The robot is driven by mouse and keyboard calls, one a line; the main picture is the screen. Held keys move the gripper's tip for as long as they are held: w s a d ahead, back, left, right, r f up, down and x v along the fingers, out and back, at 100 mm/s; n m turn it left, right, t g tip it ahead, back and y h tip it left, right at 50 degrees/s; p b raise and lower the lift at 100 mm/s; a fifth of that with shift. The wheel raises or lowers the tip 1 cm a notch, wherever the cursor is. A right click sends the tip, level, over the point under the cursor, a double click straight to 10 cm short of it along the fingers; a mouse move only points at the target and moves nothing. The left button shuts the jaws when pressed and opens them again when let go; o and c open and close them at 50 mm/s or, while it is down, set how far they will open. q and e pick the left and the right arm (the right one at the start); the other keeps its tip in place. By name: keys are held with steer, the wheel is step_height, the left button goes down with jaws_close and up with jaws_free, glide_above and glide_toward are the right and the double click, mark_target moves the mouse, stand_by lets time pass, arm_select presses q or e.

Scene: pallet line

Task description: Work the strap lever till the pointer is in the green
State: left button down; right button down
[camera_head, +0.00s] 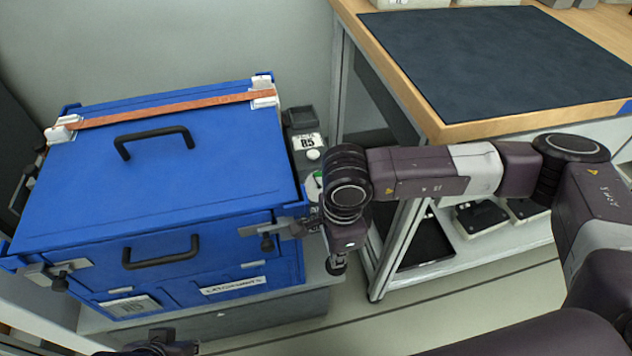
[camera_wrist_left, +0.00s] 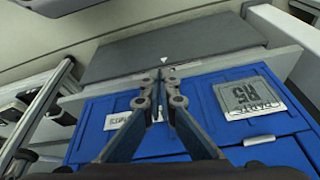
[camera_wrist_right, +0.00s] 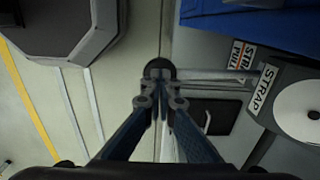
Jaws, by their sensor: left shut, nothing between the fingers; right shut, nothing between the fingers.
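The strap lever shows in the right wrist view as a grey rod (camera_wrist_right: 215,74) with a round black knob (camera_wrist_right: 158,66) at its end. My right gripper (camera_wrist_right: 160,98) is shut and empty, its tips at the knob; I cannot tell whether they touch. In the head view my right gripper (camera_head: 338,264) points down beside the blue crate's right side. The gauge (camera_head: 313,183) shows a sliver of green; my right wrist hides much of it, and the pointer cannot be made out. My left gripper (camera_wrist_left: 165,78) is shut and empty before the crate's labelled front.
The blue crate (camera_head: 190,185), with black handles and an orange strap (camera_head: 170,107) across its lid, stands on a grey base. A workbench with a dark mat (camera_head: 500,60) is at the right. Open floor (camera_head: 450,300) lies in front.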

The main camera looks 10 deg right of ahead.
steer(key=shift+s+f+b, duration=0.1)
steer(key=shift+f+b, duration=0.2)
steer(key=shift+f, duration=0.2)
arm_select(q)
steer(key=shift+w+d+f+t, duration=0.1)
steer(key=shift+w+t, duration=0.1)
steer(key=shift+w, duration=0.15)
steer(key=shift+w+d+f+t, duration=0.1)
steer(key=shift+w+t, duration=0.1)
steer(key=shift+w, duration=0.25)
arm_select(e)
steer(key=shift+f, duration=0.2)
steer(key=shift+s+f+b, duration=0.1)
steer(key=shift+f+b, duration=0.25)
steer(key=shift+b, duration=0.25)
arm_select(q)
steer(key=shift+w+d+r+t+h, duration=0.25)
steer(key=shift+w+d+r+t, duration=0.4)
steer(key=shift+w, duration=0.85)
steer(key=shift+w+d+r+t+h, duration=0.25)
steer(key=shift+w+r+t, duration=0.6)
steer(key=shift+w, duration=0.65)
steer(key=shift+w+d+r+t+h, duration=0.2)
steer(key=shift+w+d+r+t, duration=0.45)
steer(key=shift+w, duration=0.85)
arm_select(e)
steer(key=shift+f, duration=0.15)
arm_select(q)
steer(key=shift+a+r, duration=0.1)
